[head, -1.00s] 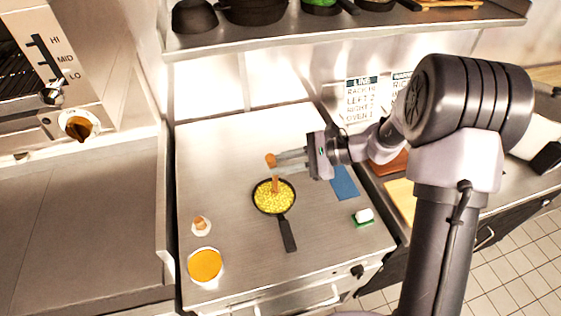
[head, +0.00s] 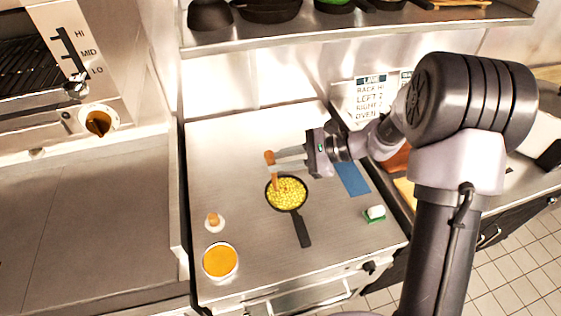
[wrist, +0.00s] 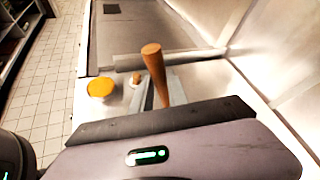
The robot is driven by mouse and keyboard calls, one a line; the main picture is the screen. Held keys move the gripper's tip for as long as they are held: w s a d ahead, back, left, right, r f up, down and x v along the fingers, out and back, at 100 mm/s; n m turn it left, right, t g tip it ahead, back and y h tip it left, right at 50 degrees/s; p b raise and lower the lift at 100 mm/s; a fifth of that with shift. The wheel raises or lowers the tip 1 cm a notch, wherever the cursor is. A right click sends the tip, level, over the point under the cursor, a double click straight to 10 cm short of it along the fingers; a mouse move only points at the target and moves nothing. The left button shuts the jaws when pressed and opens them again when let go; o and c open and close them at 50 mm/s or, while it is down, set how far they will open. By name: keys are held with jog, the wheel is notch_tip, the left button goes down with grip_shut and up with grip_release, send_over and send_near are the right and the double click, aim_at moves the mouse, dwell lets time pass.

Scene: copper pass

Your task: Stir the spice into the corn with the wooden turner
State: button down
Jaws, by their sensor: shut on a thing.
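The wooden turner (head: 269,159) is between the fingers of my gripper (head: 280,161), which is shut on it. In the wrist view its rounded brown handle (wrist: 154,66) sticks up above the fingers, slightly tilted. Its lower end reaches down into the left back part of the yellow corn (head: 288,192). The corn lies in a small black skillet (head: 304,232) on the steel top, with its handle toward the front. I cannot make out any separate spice on the corn. The skillet is hidden in the wrist view.
A white-rimmed dish of orange stuff (head: 220,261) stands front left, with a small white item with a brown top (head: 214,222) behind it. A blue cloth (head: 352,179) and a green-and-white sponge (head: 375,213) lie right. A shelf of pans (head: 350,36) hangs behind.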

notch_tip(320, 180, up, 6)
jog(key=p, duration=0.4)
jog(key=shift+a+r+p, duration=0.2)
jog(key=shift+r+p, duration=0.05)
jog(key=shift+p, duration=0.1)
dwell(0.4)
jog(key=shift+f+b, duration=0.25)
jog(key=shift+b, duration=0.05)
